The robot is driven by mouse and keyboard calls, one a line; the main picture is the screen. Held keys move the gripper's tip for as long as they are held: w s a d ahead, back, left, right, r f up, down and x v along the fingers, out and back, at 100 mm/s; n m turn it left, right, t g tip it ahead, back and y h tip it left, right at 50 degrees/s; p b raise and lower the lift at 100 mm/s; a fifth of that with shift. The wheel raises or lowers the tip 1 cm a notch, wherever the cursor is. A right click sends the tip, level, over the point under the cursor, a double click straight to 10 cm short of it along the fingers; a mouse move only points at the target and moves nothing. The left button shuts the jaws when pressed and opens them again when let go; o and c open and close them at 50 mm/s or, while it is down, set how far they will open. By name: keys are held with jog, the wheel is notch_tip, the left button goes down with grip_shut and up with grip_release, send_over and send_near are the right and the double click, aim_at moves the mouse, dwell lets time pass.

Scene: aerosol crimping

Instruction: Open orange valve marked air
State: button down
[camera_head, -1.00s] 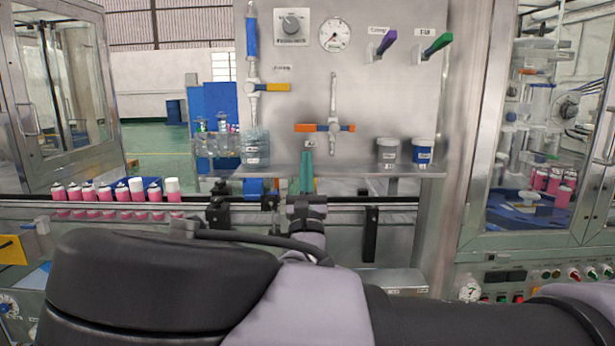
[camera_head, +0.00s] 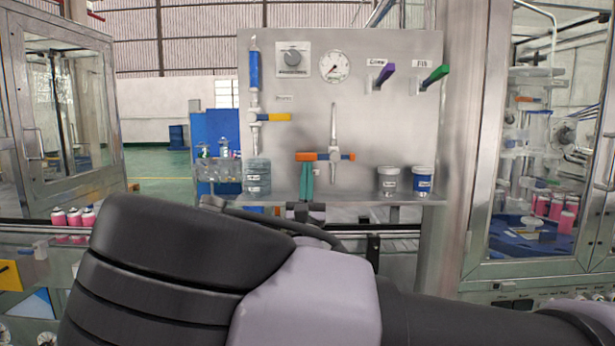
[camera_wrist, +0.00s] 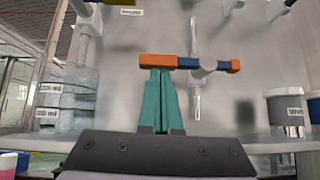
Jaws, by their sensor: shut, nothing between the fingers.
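The orange valve handle (camera_head: 312,156) lies level on a vertical pipe fitting on the grey panel (camera_head: 380,130), with a blue middle and an orange right end. It also shows in the wrist view (camera_wrist: 160,61). My gripper (camera_wrist: 159,75), with teal fingers, is shut and points up at the left orange part from just below. The fingertips overlap its lower edge in the picture; I cannot tell if they touch. In the head view my gripper (camera_head: 306,168) is partly hidden behind my arm. A small label under the valve is hidden.
A yellow-handled valve (camera_head: 275,117) is up left. Purple (camera_head: 385,75) and green (camera_head: 435,76) levers are up right. Pink cans (camera_head: 75,218) stand at left.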

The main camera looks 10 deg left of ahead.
jog(key=shift+a+r+m+h, duration=0.15)
jog(key=shift+r+m+h, duration=0.05)
jog(key=shift+m+h, duration=0.55)
jog(key=m+h, duration=0.2)
jog(key=r+m+h, duration=0.1)
jog(key=m+h, duration=0.2)
jog(key=r+m+g+h, duration=0.1)
jog(key=m+h, duration=0.1)
jog(key=m, duration=0.1)
jog(key=shift+s+a+r+m+h, duration=0.1)
jog(key=shift+a+r+m+h, duration=0.15)
jog(key=shift+a+h, duration=0.1)
jog(key=d+r+m+g+h, duration=0.3)
jog(key=r+m+g+h, duration=0.2)
jog(key=m+g, duration=0.5)
jog(key=shift+w+d+r+m+g, duration=0.35)
jog(key=shift+r+m, duration=0.65)
jog(key=shift+m, duration=2)
jog(key=shift+w, duration=0.1)
jog(key=shift+a, duration=0.1)
